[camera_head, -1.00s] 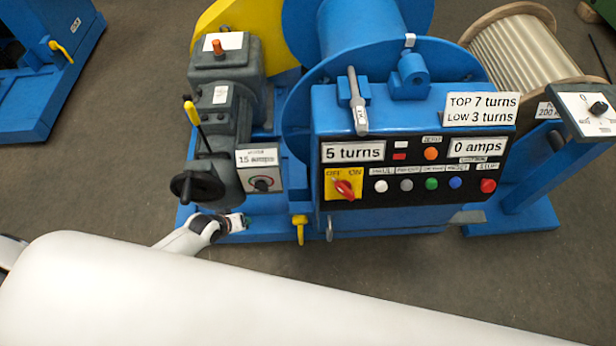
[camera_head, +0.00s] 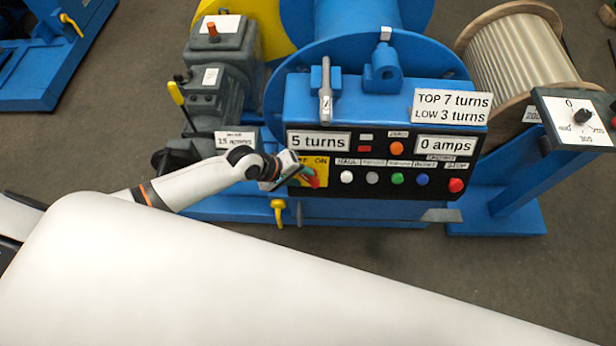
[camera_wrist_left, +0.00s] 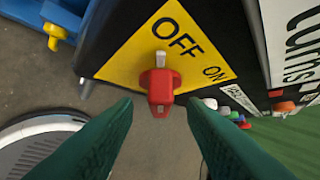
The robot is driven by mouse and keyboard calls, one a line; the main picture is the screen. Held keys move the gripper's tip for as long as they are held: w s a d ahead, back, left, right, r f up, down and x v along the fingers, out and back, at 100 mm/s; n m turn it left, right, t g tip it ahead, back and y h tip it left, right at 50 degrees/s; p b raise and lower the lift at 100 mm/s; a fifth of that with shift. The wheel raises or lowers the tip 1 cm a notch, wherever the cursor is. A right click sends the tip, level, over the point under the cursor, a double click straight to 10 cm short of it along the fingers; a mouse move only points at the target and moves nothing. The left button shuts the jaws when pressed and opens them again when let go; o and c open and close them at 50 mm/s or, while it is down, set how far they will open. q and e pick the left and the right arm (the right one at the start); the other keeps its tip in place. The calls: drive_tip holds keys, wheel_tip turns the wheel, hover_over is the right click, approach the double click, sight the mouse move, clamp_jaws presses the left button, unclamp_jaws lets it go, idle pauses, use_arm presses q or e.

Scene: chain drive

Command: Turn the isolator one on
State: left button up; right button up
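The isolator is a red knob (camera_head: 315,181) on a yellow OFF/ON plate (camera_head: 323,163), at the left end of the black control panel. In the left wrist view the red knob (camera_wrist_left: 160,88) has a silver pointer directed toward the OFF side. My left gripper (camera_head: 309,175) is at the plate and partly covers it in the head view. In the left wrist view its two green fingers (camera_wrist_left: 160,112) are apart, one each side of the knob's near end, with gaps visible. My right gripper is not in view.
The panel carries a row of coloured buttons (camera_head: 397,178), with a red stop button (camera_head: 456,185) at right. A yellow lever (camera_head: 278,211) hangs below the panel. A grey gearbox (camera_head: 220,50) stands at left. A separate dial box (camera_head: 575,112) stands at right.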

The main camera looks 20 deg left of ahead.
sight(306, 178)
use_arm(q)
drive_tip(key=shift+x, duration=1.9)
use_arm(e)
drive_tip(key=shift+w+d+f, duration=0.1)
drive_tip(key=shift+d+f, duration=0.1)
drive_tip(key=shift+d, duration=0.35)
use_arm(q)
clamp_jaws()
drive_tip(key=shift+r, duration=0.1)
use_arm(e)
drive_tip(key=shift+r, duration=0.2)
